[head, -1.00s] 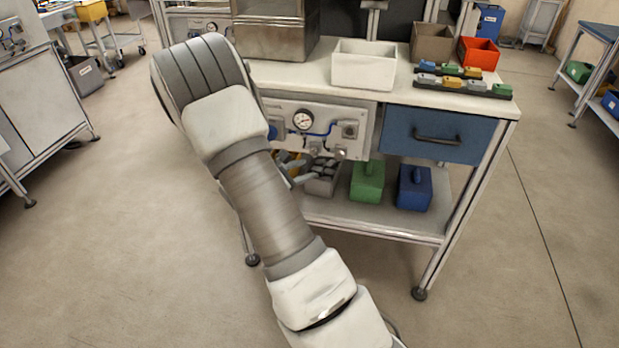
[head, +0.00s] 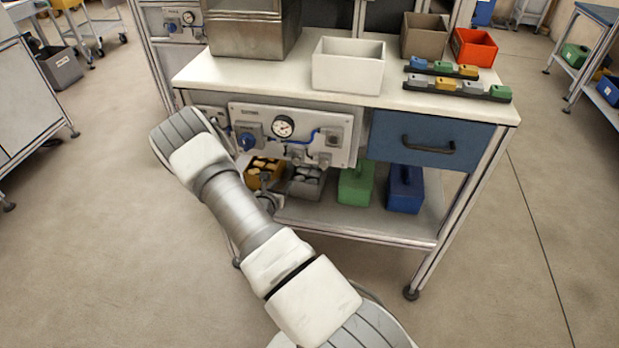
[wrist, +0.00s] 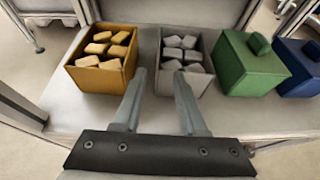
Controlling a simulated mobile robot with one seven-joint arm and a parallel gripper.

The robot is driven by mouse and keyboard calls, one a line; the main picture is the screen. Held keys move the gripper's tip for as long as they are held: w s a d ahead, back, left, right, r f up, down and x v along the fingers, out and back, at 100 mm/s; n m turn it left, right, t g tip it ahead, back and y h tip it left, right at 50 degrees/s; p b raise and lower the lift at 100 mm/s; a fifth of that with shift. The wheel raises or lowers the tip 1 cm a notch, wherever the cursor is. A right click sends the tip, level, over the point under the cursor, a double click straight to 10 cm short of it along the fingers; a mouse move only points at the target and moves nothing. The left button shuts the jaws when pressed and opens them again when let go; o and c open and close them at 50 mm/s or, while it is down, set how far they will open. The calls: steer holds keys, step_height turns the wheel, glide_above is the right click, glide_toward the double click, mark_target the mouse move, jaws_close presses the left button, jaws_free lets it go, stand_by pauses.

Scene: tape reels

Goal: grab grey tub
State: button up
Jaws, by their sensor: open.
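The grey tub (wrist: 204,84) is an open box holding several grey blocks. It stands on the workbench's lower shelf, between a yellow tub and a green box. In the head view the grey tub (head: 306,191) shows under the gauge panel, close to my arm's end. My gripper (wrist: 160,74) is open, with its two fingers pointing toward the grey tub's near side. In the wrist view the left fingertip is near the gap beside the yellow tub and the right one overlaps the grey tub's front. Nothing is between the fingers. I cannot tell whether they touch the tub.
The yellow tub (wrist: 106,81) with tan blocks is close on the left. The green lidded box (wrist: 245,80) and blue box (wrist: 300,80) stand on the right. The gauge panel (head: 330,137) and blue drawer (head: 425,140) hang above the shelf. Bare shelf (wrist: 225,120) lies in front.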

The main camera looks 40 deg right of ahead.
steer(key=b, duration=0.3)
glide_toward(295, 169)
steer(key=x, duration=0.5)
steer(key=shift+d, duration=0.15)
steer(key=b+x, duration=0.3)
steer(key=x, duration=0.1)
steer(key=shift+w+d+f, duration=0.15)
steer(key=shift+w+f, duration=0.05)
steer(key=shift+w, duration=0.15)
steer(key=shift+w+d, duration=0.2)
steer(key=shift+d, duration=0.05)
jaws_close()
steer(key=shift+r, duration=0.1)
stand_by(0.3)
